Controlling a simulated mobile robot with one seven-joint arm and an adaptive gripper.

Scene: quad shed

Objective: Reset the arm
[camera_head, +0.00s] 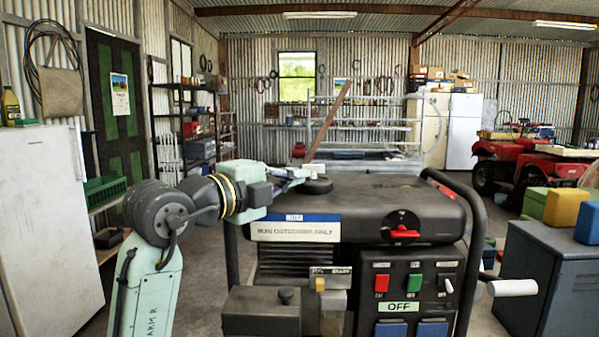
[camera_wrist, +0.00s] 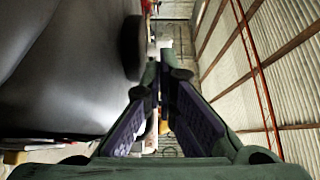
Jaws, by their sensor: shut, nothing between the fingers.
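My arm reaches in from the lower left in the head view, and my gripper (camera_head: 312,170) is over the top left of a black generator (camera_head: 385,195), close to its round fuel cap (camera_head: 317,186). I cannot tell from the head view whether it touches. In the wrist view my gripper (camera_wrist: 164,65) has its fingertips together with nothing between them. The generator's dark tank (camera_wrist: 70,70) fills the left of that view, beside the fingers. The generator's front has a red switch, a green switch, a red knob and an "OFF" label.
A white fridge (camera_head: 45,215) stands at the left. A grey cabinet (camera_head: 560,275) with a yellow box (camera_head: 566,209) and a blue box is at the right. A red quad bike (camera_head: 530,160) and a metal rack are behind. The generator's black tubular frame rises at its right side.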

